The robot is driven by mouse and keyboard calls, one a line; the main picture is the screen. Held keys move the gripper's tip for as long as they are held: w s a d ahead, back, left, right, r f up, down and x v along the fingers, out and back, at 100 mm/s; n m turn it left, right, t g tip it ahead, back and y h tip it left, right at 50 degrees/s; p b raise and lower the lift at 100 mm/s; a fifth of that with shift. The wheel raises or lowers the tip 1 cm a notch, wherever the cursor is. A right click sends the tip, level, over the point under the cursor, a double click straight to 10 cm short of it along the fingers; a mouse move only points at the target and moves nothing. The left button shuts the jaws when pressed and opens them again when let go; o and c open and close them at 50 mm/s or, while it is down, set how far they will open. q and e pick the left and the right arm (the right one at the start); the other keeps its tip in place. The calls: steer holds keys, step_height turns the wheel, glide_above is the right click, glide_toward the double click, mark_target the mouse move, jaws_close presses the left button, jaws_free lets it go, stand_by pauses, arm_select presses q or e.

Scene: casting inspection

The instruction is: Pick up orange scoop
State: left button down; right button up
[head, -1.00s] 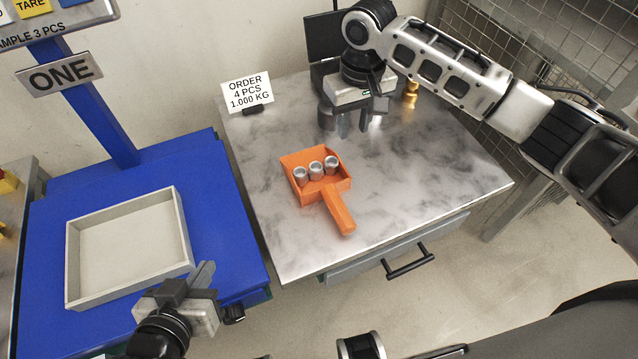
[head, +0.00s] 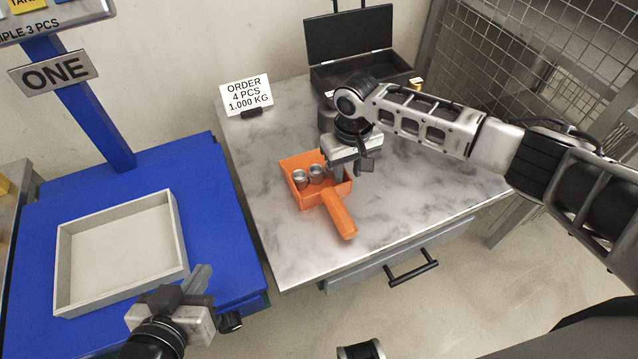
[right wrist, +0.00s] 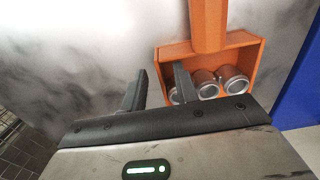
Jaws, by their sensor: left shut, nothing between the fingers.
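The orange scoop (head: 338,213) lies on the marbled table, its handle pointing toward the front edge. Its pan holds small grey metal cylinders (head: 300,177); three show in the right wrist view (right wrist: 207,86). In the head view my right gripper hides part of the pan's right side. My right gripper (head: 351,173) is open and empty beside and over that side. In the right wrist view one finger of it (right wrist: 157,88) overlaps the pan's edge; I cannot tell if they touch. The scoop (right wrist: 208,25) also shows there. My left gripper (head: 202,287) is shut and empty by the blue scale stand.
An empty grey tray (head: 62,270) sits on the blue bench (head: 40,225) at left. An order sign (head: 246,96) and an open black case (head: 350,75) stand at the table's back. The table's right part (head: 440,190) is clear.

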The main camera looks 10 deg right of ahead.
step_height(320, 180, down, 2)
steer(key=shift+f, duration=0.1)
jaws_close()
steer(key=shift+r, duration=0.2)
